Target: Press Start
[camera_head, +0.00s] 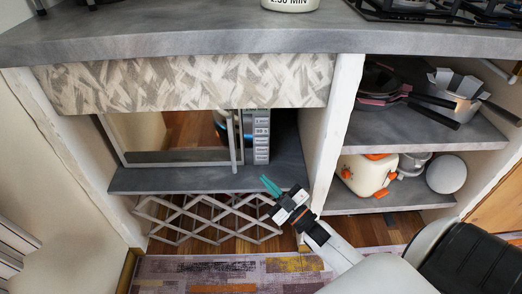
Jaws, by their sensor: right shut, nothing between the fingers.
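A microwave (180,157) stands on the grey shelf in the left compartment, under the patterned panel. Its reflective door looks shut, with a vertical light handle (233,140) on its right side. The dark control panel (261,137) with a column of small light buttons is right of the handle. The labels are too small to read, so I cannot tell which button is Start. My right gripper (269,187), with teal fingertips, is shut and empty, below the control panel near the shelf's front edge, apart from the buttons. My left gripper is not in view.
A grey counter (200,30) overhangs the shelves. A white post (334,120) separates the right compartment, which holds pans (380,85) and a cream toaster (366,173). A lattice rack (205,217) stands below the microwave. A patterned rug (210,272) lies in front.

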